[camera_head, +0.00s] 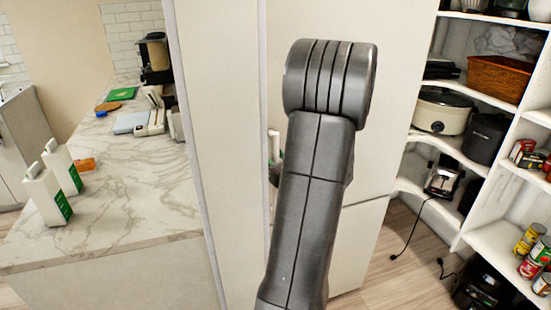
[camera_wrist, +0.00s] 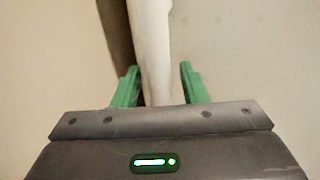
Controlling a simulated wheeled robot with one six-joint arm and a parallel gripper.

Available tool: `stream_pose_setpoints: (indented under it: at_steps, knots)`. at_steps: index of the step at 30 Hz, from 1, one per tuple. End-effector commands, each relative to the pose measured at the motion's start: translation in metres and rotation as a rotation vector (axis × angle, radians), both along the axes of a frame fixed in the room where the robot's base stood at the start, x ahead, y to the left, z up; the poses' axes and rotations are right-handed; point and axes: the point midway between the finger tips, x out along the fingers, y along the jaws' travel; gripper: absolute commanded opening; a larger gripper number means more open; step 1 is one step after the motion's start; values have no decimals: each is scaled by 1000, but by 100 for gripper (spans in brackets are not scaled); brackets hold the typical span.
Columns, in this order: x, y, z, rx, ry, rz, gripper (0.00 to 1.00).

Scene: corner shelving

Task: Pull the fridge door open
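The fridge, as far as I can tell, is the tall cream-white front (camera_head: 398,70) behind my arm in the head view, with a seam above a lower panel (camera_head: 358,245). Its door looks shut. In the wrist view a pale upright handle (camera_wrist: 153,45) stands in front of the plain door surface (camera_wrist: 245,60). My gripper (camera_wrist: 158,86) has its green fingers on either side of the handle. The fingers are apart, with a small gap showing on the right side; the left finger is close to the handle. In the head view my arm hides the gripper and most of the handle.
A tall white panel (camera_head: 222,150) stands close left of my arm. Left of it is a marble counter (camera_head: 120,190) with white cartons (camera_head: 47,195). White corner shelves (camera_head: 495,150) with a cooker (camera_head: 440,110) and cans stand on the right. Some wooden floor (camera_head: 400,270) is free, with a cable on it.

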Motion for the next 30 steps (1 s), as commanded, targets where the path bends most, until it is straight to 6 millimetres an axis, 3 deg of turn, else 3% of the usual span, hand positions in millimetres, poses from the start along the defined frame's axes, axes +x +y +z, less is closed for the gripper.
stream_pose_setpoints:
  at_steps: [2, 8, 9, 20, 30]
  knots:
    - [0, 0, 0, 0, 0, 0, 39]
    - [0, 0, 0, 0, 0, 0, 2]
    - [0, 0, 0, 0, 0, 0, 0]
    - [-8, -4, 0, -1, 0, 16, 0]
    - [-56, -29, 1, 0, 1, 124, 0]
